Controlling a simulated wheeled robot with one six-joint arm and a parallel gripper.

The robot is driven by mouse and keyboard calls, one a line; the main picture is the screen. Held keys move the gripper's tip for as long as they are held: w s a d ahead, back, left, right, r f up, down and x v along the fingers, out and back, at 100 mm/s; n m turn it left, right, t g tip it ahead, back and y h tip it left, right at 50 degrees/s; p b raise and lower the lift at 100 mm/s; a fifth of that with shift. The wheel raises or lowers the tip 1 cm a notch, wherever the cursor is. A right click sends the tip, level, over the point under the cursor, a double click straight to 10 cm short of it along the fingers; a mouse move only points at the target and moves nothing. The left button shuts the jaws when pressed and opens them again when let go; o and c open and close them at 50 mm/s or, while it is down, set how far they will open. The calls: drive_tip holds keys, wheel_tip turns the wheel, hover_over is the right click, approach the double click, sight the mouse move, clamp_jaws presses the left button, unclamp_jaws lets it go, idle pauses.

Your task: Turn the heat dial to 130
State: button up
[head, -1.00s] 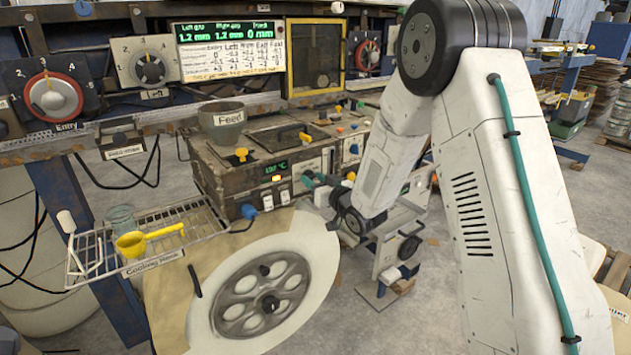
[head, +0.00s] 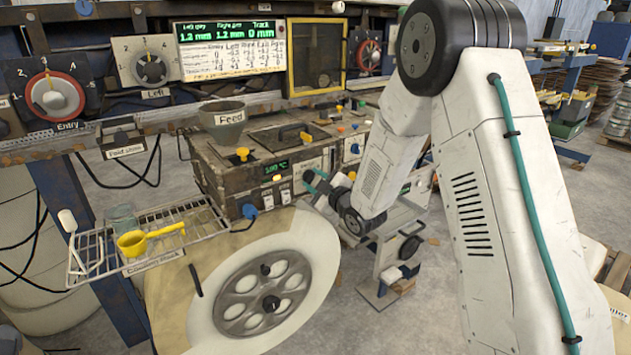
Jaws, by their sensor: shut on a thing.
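The heat unit is a worn metal box (head: 225,172) under the feed funnel. Its small green display (head: 276,168) shows a °C reading, too small to read surely. My gripper (head: 313,179) reaches in from the right at the box's front face and is shut on the heat dial. The dial is mostly hidden by the fingers, so its pointer cannot be read. A pale dial plate (head: 311,167) shows just around the fingertips.
White switches (head: 285,197) and a blue knob (head: 249,211) sit close left of my gripper. A large spoked wheel (head: 232,315) stands below. A cooling rack (head: 180,252) with a yellow scoop (head: 133,243) is at left. The Entry (head: 53,98) and Left (head: 150,69) dials are above.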

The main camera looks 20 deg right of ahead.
drive_tip(key=n, duration=0.6)
drive_tip(key=shift+f, duration=0.15)
drive_tip(key=n, duration=0.6)
drive_tip(key=shift+f, duration=0.1)
drive_tip(key=shift+n, duration=0.3)
drive_tip(key=o, duration=1)
drive_tip(key=shift+s, duration=0.1)
drive_tip(key=v, duration=0.7)
drive_tip(key=shift+s, duration=0.3)
